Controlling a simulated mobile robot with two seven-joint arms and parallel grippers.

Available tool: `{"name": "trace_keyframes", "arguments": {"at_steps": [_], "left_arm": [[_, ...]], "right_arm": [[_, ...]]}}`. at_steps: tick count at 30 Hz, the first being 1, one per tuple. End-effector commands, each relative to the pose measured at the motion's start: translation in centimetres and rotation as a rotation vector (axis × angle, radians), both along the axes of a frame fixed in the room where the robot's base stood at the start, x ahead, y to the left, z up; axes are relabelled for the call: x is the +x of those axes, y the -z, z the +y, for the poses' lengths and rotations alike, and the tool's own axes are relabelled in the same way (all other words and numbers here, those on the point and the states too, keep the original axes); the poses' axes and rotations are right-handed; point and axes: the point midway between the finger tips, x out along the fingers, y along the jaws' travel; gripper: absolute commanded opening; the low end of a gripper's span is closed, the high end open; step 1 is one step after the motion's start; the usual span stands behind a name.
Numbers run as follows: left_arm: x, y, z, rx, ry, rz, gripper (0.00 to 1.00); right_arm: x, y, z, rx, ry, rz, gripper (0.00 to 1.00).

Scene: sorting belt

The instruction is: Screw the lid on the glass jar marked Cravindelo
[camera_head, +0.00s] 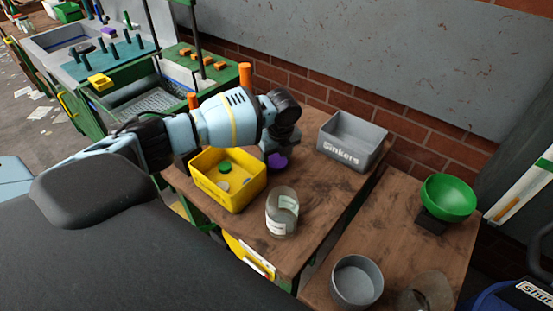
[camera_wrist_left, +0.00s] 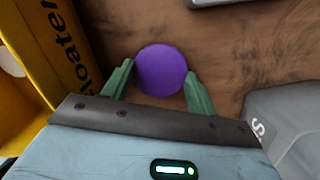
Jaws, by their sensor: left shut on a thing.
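A clear glass jar (camera_head: 281,211) with a pale label stands upright on the brown table; its label is too small to read. My left gripper (camera_head: 276,150) is behind the jar, between the yellow and grey bins. It is shut on a purple round, flat-looking thing (camera_head: 278,161), which may be a lid. In the left wrist view this purple disc (camera_wrist_left: 161,70) sits between the green fingers of my left gripper (camera_wrist_left: 159,72), over the brown table. Whether it touches the table I cannot tell. My right gripper is not in view.
A yellow bin (camera_head: 208,191) holding a green disc (camera_head: 225,167) and other small things is left of the jar. A grey "Sinkers" bin (camera_head: 334,154) stands at the back. A grey round container (camera_head: 336,281) and a green bowl (camera_head: 449,196) are to the right.

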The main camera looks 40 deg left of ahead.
Motion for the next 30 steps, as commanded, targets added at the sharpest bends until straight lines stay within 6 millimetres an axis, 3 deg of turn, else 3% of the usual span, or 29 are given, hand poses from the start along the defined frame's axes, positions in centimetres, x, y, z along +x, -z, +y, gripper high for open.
{"name": "trace_keyframes", "arguments": {"at_steps": [15, 21, 30], "left_arm": [[0.1, -8.5, 0.0, -0.001, 0.0, -0.005, 0.34], [0.0, -9.7, 0.0, -0.002, 0.0, -0.001, 0.34], [0.0, -9.8, 0.0, -0.001, 0.0, 0.0, 0.34]], "right_arm": [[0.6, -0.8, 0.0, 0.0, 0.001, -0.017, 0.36], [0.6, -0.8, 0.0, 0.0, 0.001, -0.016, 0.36], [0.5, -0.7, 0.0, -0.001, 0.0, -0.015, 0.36]]}}
